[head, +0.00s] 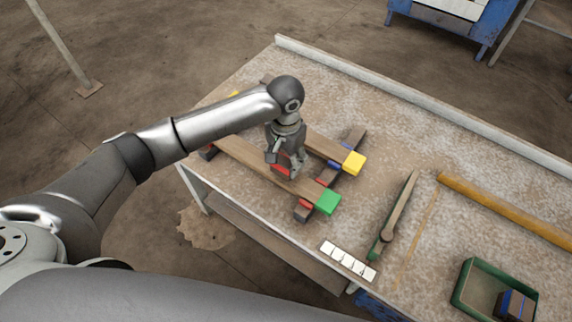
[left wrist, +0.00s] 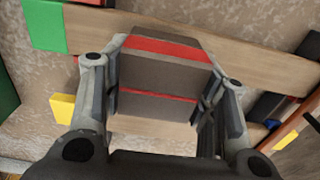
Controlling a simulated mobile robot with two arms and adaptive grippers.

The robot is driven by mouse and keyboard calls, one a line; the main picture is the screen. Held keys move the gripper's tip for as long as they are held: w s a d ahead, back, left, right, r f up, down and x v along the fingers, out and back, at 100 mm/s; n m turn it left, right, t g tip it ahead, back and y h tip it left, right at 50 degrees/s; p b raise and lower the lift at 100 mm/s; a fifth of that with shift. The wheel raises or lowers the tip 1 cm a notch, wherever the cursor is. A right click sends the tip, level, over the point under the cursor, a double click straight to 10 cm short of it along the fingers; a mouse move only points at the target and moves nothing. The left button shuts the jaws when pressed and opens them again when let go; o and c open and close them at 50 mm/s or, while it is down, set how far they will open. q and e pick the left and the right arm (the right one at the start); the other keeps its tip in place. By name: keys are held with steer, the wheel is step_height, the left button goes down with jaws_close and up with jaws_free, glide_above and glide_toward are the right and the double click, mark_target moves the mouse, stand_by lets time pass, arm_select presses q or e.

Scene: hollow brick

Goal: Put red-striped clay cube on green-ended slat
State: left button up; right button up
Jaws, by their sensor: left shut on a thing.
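The red-striped clay cube (left wrist: 158,78) is dark grey with red bands and sits between the two fingers of my left gripper (left wrist: 165,95). In the head view the cube (head: 282,166) is partly hidden by my left gripper (head: 288,162), which is shut on it. The green-ended slat (head: 255,162) is a long wooden strip with a green end (head: 328,202). In the left wrist view the slat (left wrist: 235,52) passes behind the cube. The cube is over the slat's middle; I cannot tell whether they touch. My right gripper is out of view.
A yellow-ended slat (head: 330,148) lies beside the green-ended one. Both rest across a darker crosspiece (head: 303,212) with red and blue marks. White tiles (head: 348,262), a hammer-like tool (head: 393,225), a yellow bar (head: 500,205) and a green tray (head: 462,285) lie towards the right.

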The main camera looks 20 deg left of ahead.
mark_target(286, 157)
arm_select(q)
step_height(286, 157, down, 2)
steer(key=shift+f, duration=0.25)
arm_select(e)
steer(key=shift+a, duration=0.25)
arm_select(q)
steer(key=shift+s, duration=0.1)
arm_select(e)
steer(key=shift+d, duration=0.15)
arm_select(q)
steer(key=o, duration=1)
steer(key=shift+f, duration=0.1)
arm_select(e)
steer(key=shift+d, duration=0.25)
arm_select(q)
steer(key=shift+o, duration=0.2)
step_height(286, 157, up, 12)
steer(key=shift+d+f+p, duration=0.1)
steer(key=shift+f+p, duration=0.1)
steer(key=shift+p, duration=0.25)
steer(key=shift+r, duration=0.35)
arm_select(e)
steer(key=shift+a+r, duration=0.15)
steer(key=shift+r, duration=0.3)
